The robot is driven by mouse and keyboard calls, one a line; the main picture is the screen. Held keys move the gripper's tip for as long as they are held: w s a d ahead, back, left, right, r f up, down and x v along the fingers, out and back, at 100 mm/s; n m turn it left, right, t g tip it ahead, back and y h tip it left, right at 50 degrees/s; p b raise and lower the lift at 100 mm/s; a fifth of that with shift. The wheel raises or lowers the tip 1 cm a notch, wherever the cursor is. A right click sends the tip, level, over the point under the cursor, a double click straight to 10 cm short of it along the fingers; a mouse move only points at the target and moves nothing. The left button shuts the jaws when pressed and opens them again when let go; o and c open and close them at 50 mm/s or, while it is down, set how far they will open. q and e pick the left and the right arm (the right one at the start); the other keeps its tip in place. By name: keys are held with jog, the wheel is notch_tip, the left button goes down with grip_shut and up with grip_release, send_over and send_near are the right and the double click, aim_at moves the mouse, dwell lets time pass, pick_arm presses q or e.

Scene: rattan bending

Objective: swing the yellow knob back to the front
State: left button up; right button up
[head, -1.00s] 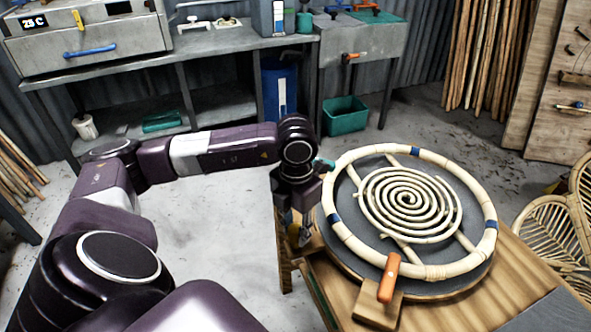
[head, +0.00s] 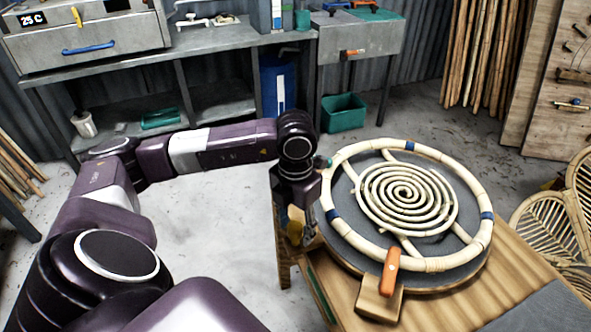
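A small yellow piece (head: 295,213), which looks like the yellow knob, shows at the left edge of the round turntable (head: 345,200), right at my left gripper (head: 302,236). The gripper points down there, beside the wooden bench. Its fingers are small, dark and partly hidden, so I cannot tell whether they are shut on the yellow piece or only beside it. On the turntable lie a pale rattan ring (head: 460,166) with blue bands and a rattan spiral (head: 405,193). My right gripper is not in view.
An orange handle (head: 389,272) stands on a wooden block (head: 378,303) at the turntable's front. The wooden bench (head: 445,310) carries the turntable. A rattan chair (head: 550,222) is at the right. A grey oven (head: 90,40) with a short yellow lever (head: 76,18) stands at the back left.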

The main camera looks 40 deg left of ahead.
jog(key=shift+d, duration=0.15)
pick_arm(q)
notch_tip(320, 180, up, 12)
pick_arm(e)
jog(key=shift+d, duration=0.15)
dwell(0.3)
pick_arm(q)
jog(key=shift+f, duration=0.1)
dwell(0.4)
